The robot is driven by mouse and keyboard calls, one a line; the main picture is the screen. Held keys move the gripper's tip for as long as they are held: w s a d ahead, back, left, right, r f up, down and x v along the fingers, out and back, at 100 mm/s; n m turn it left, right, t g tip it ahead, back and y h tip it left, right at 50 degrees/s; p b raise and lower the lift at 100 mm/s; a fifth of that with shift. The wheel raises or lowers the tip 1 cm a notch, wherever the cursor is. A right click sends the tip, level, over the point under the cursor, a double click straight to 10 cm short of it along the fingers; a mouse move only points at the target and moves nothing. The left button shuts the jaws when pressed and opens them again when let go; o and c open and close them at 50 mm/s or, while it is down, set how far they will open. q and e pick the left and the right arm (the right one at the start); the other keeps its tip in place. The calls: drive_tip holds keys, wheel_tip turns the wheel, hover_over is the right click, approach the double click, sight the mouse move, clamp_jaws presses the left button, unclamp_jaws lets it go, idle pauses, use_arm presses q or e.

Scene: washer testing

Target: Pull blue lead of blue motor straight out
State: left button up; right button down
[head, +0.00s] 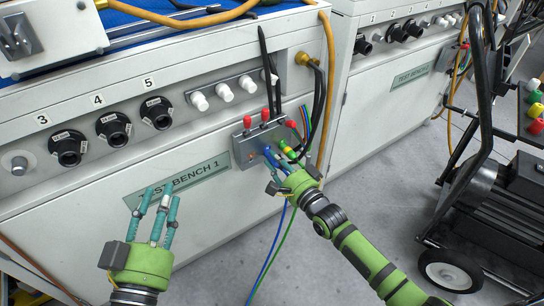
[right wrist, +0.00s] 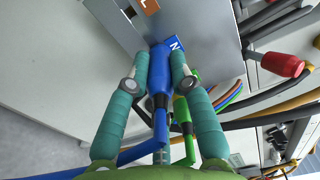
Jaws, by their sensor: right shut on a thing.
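The blue lead's plug (right wrist: 160,75) sits at the face of a grey terminal box (head: 240,150), beside a blue "N" label (right wrist: 174,45). Its tip is hidden at the box, so I cannot tell how deep it sits. My right gripper (right wrist: 157,82) is shut on this plug, one finger on each side. In the head view the right gripper (head: 275,172) is close in front of the box. The blue lead (head: 268,254) hangs down below the gripper. My left gripper (head: 157,205) is open and empty in front of the bench. I cannot make out a blue motor.
A green plug (right wrist: 183,112) is close beside the right gripper's finger. Red plugs (head: 265,115) and black cables (head: 318,95) crowd the top and right of the box. A black-framed cart (head: 485,165) stands at the right. The floor (head: 340,210) between is clear.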

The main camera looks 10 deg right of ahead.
drive_tip(key=shift+s+d, duration=0.1)
drive_tip(key=shift+s, duration=0.1)
drive_tip(key=shift+p+v, duration=1.35)
drive_tip(key=shift+v, duration=0.7)
